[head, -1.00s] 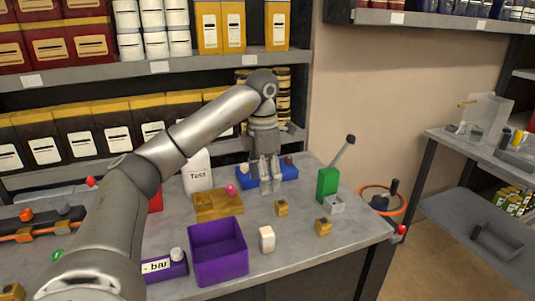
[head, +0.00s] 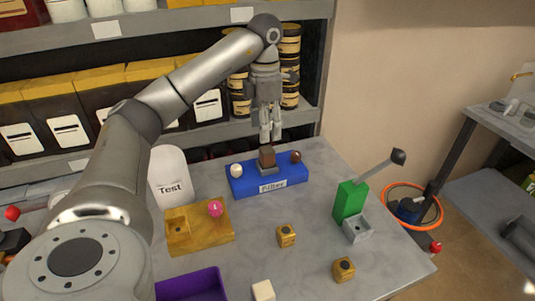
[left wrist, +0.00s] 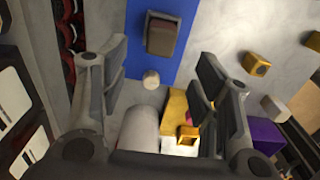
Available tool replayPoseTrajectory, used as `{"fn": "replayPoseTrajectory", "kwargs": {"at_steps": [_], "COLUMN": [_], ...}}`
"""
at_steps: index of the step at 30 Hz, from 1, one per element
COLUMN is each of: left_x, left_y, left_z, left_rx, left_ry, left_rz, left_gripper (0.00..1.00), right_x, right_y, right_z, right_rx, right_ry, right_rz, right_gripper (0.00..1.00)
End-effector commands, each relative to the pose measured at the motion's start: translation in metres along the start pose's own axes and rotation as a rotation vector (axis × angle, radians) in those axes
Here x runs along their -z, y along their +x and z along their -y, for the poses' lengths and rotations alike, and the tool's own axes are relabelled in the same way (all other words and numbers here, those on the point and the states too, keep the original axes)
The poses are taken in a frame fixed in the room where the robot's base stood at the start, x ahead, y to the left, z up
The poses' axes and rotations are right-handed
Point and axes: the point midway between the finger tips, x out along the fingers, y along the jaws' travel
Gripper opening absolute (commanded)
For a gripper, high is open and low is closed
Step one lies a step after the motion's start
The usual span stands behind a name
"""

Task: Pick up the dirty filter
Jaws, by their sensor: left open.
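A blue block (head: 240,183) labelled "Filter" stands on the grey bench. A brown cube (head: 266,154), which looks like the dirty filter, sits in a grey holder in the block's middle, between a white knob (head: 236,170) and a brown knob (head: 295,157). My left gripper (head: 270,132) points down, open and empty, above the brown cube in the head view. In the left wrist view the brown cube (left wrist: 162,36) lies at the top, beyond the gap between the open fingers (left wrist: 160,75). My right gripper is not in view.
A green block (head: 349,201) with a lever stands to the right. Small yellow cubes (head: 286,236) and a purple box (head: 200,284) are nearer.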

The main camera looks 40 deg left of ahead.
Motion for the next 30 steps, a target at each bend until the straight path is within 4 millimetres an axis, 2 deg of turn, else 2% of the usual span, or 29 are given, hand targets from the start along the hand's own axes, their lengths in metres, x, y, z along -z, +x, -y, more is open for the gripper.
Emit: {"fn": "replayPoseTrajectory", "kwargs": {"at_steps": [1,3,7,11,15,19,23,29,30], "left_x": [0.001,0.001,0.000,-0.001,-0.004,-0.004,-0.004,-0.005,-0.005], "left_y": [0.011,0.020,0.032,0.041,0.061,0.079,0.087,0.087,0.087], "left_z": [0.000,0.000,0.000,0.000,0.000,-0.001,-0.001,-0.001,-0.001], "left_rx": [0.001,0.001,0.000,0.001,0.002,0.000,0.000,0.000,0.000], "left_ry": [0.000,0.000,-0.001,-0.001,0.000,-0.001,-0.001,-0.001,-0.001], "left_rz": [-0.003,-0.003,0.000,-0.002,-0.005,-0.002,0.000,0.001,0.001], "left_gripper": [0.57,0.57,0.57,0.57,0.57,0.57,0.57,0.57,0.52], "right_x": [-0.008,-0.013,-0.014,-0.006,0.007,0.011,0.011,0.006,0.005], "right_y": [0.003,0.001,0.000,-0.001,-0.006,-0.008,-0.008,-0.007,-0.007], "right_z": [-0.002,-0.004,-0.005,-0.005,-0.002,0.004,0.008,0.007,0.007], "right_rx": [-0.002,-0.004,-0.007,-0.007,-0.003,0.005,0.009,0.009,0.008], "right_ry": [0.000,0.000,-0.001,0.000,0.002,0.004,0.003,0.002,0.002], "right_rz": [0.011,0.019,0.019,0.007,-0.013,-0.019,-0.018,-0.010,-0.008], "right_gripper": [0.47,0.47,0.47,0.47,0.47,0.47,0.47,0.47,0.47]}}
